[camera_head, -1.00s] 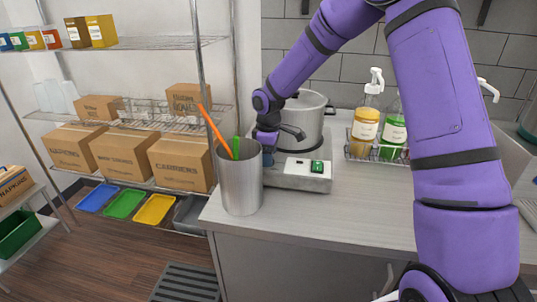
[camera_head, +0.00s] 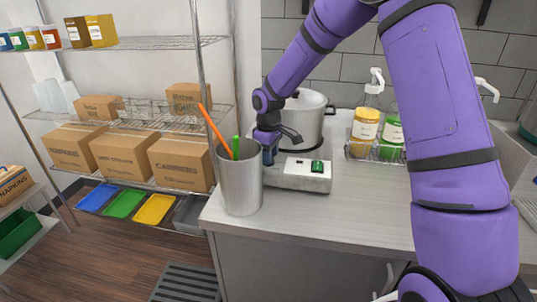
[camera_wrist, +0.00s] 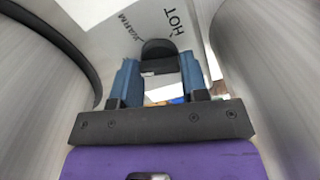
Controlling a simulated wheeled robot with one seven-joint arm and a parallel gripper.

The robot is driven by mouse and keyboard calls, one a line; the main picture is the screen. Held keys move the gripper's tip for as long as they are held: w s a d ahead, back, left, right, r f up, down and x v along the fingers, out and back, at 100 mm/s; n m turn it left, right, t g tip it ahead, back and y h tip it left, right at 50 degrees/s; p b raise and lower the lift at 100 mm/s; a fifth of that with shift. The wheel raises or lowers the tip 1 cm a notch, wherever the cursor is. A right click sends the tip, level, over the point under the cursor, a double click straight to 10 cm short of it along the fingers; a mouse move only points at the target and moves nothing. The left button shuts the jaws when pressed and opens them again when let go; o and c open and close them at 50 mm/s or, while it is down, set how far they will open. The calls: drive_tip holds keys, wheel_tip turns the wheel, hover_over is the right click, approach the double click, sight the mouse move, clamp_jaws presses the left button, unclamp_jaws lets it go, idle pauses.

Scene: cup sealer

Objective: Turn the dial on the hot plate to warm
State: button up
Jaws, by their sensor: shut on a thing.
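The hot plate (camera_head: 298,178) sits on the counter, with a green switch (camera_head: 318,166) on its front. In the wrist view its pale panel (camera_wrist: 145,22) carries the printed words WARM and HOT. The dark dial (camera_wrist: 160,47) lies between my gripper's two blue fingertips, below those words in the picture. My gripper (camera_wrist: 159,68) is shut on the dial. I cannot tell which word the dial points to. In the head view my gripper (camera_head: 268,155) is at the hot plate's left end, partly behind the metal cup, and the dial is hidden.
A lidded pot (camera_head: 301,120) stands on the hot plate. A tall metal cup (camera_head: 240,187) with orange and green sticks stands close to my gripper at the counter's left edge. A rack of pump bottles (camera_head: 365,124) is to the right. The front counter is clear.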

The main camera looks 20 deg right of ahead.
drive_tip(key=m, duration=0.4)
drive_tip(key=shift+m, duration=2.6)
drive_tip(key=o, duration=0.9)
drive_tip(key=shift+r, duration=0.1)
wheel_tip(320, 180, up, 11)
drive_tip(key=shift+f, duration=0.2)
